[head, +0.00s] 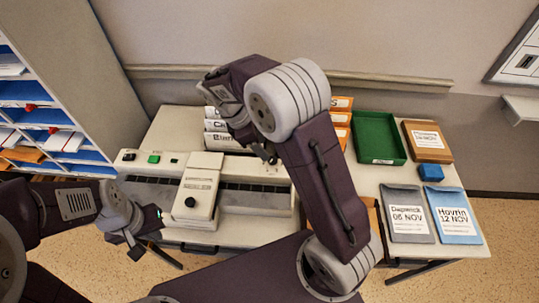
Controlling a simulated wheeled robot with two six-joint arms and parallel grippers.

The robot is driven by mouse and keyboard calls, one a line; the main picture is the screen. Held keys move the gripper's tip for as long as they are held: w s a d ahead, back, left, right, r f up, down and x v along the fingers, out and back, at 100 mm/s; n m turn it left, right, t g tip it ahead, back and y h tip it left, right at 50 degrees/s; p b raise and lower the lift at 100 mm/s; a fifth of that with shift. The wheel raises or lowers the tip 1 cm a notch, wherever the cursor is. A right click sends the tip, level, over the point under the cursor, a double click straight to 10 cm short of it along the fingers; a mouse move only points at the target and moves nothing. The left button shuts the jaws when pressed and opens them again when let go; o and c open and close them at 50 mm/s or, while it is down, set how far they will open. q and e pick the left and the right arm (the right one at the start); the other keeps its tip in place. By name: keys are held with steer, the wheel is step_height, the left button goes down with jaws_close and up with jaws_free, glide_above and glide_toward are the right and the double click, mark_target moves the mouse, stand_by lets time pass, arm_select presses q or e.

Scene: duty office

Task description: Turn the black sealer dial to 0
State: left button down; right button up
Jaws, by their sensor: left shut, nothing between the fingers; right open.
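The cream sealer (255,200) lies along the front left of the table, with a raised block across its middle. A round black knob (190,202) sits on the front of that block. A smaller black part (129,156) sits at the sealer's far left end, beside a green switch (154,159). I cannot tell which is the dial, nor read a setting. My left gripper (142,240) is shut and empty, left of the round knob and apart from it. My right gripper (266,156) is open, above the sealer's back right; its fingers are partly hidden by my arm.
A green tray (378,137), brown packet (428,141), blue block (430,172), grey pouch (407,213) and blue pouch (453,214) occupy the table's right. A pigeonhole shelf (85,80) stands left. My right arm hides the table's middle.

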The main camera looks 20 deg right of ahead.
mark_target(273, 159)
steer(key=x, duration=0.5)
steer(key=shift+d+f+b, duration=0.15)
steer(key=shift+f+b, duration=0.1)
steer(key=shift+b, duration=0.05)
steer(key=shift+d+f, duration=0.1)
steer(key=shift+f, duration=0.45)
steer(key=shift+d, duration=0.1)
steer(key=shift+c, duration=0.3)
jaws_close()
